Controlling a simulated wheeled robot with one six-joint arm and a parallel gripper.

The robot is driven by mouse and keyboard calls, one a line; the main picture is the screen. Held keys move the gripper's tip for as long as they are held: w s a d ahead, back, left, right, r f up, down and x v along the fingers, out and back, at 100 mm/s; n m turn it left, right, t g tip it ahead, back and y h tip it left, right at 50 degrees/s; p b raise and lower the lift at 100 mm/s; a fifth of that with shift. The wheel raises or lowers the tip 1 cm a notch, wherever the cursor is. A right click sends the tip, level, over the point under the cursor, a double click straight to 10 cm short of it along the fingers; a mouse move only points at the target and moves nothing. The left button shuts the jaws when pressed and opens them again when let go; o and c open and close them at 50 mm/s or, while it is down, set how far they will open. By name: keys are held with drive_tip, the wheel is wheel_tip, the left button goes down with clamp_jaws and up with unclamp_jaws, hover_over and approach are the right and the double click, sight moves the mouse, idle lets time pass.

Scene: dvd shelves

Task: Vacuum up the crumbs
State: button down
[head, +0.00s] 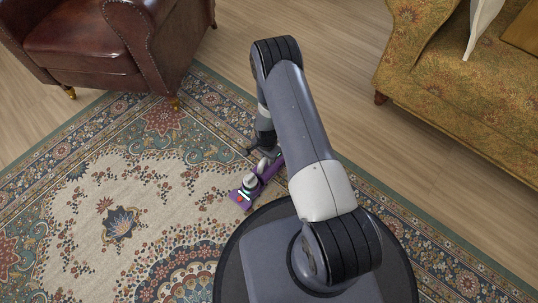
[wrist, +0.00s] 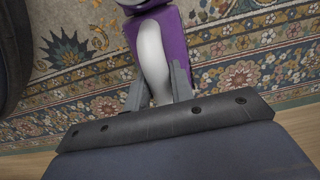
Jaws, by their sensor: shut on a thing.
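A purple hand vacuum (head: 247,192) with a white handle is low over the patterned rug (head: 90,230), left of my base in the head view. I cannot tell whether it touches the rug. My gripper (head: 265,154) is shut on its white handle. In the wrist view the handle (wrist: 153,55) runs between my two grey fingers, with the purple body (wrist: 175,45) behind it. The far end of the vacuum is cut off at the top of that view. I cannot tell any crumbs apart from the rug's pattern.
A brown leather armchair (head: 85,38) stands at the upper left, partly over the rug's edge. A patterned yellow-green sofa (head: 465,90) stands at the upper right. Bare wood floor (head: 330,30) lies between them. The rug left of the vacuum looks free of furniture.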

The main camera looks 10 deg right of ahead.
drive_tip(key=shift+s+a, duration=0.45)
drive_tip(key=shift+a, duration=0.25)
drive_tip(key=shift+s, duration=0.15)
drive_tip(key=shift+s+d, duration=1.85)
drive_tip(key=shift+s, duration=0.6)
drive_tip(key=shift+w+d+b, duration=1.6)
drive_tip(key=shift+w+d, duration=3.8)
drive_tip(key=shift+d, duration=2.5)
wheel_tip(320, 180, up, 7)
drive_tip(key=p, duration=0.3)
drive_tip(key=shift+f, duration=0.2)
drive_tip(key=shift+r, duration=0.1)
